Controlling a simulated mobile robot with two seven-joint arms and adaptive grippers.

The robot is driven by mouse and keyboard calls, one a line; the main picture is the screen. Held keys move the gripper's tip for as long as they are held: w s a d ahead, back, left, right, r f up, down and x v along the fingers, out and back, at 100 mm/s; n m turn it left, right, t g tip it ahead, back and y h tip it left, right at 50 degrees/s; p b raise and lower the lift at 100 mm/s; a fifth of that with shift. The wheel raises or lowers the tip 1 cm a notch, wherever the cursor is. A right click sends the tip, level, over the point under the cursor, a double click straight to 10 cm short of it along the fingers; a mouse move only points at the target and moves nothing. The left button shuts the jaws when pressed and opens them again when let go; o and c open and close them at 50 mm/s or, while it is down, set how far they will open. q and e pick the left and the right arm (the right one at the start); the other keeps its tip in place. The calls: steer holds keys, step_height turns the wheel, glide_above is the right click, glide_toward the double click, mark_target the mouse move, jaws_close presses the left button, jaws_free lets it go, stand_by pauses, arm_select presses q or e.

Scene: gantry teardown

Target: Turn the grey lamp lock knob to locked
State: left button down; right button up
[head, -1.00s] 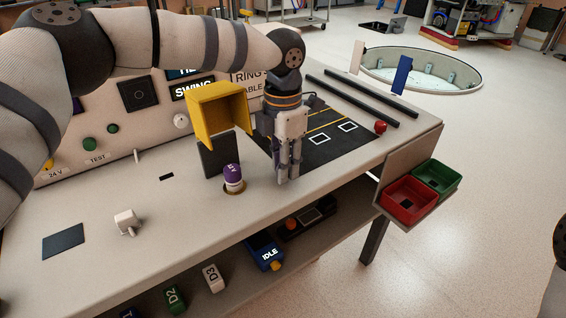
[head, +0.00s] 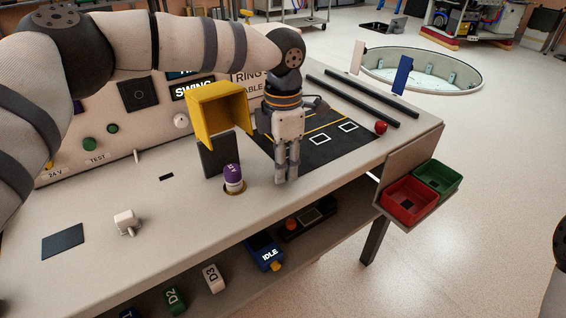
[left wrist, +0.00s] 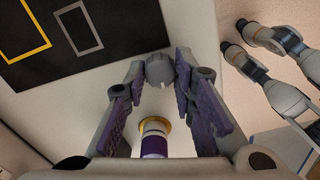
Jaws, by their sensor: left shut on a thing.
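My left gripper (head: 287,181) points straight down at the bench top, just right of the purple-topped lamp (head: 233,178). In the left wrist view, its two fingers are shut on the grey lamp lock knob (left wrist: 160,70), one on each side. The knob is round and has a small pale mark on its edge toward the lamp. In the head view, the fingers hide the knob. The lamp stands upright in a yellowish ring and also shows between the fingers in the left wrist view (left wrist: 154,143). My right gripper is not seen.
A yellow hood (head: 217,110) stands close left of the gripper, behind the lamp. A black marked mat (head: 335,135) lies behind and right. Red (head: 409,201) and green (head: 436,177) bins hang at the bench's right end. The bench front around the lamp is clear.

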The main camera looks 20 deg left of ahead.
arm_select(q)
steer(key=c, duration=1.3)
jaws_free()
steer(key=shift+c, duration=0.2)
step_height(320, 180, up, 12)
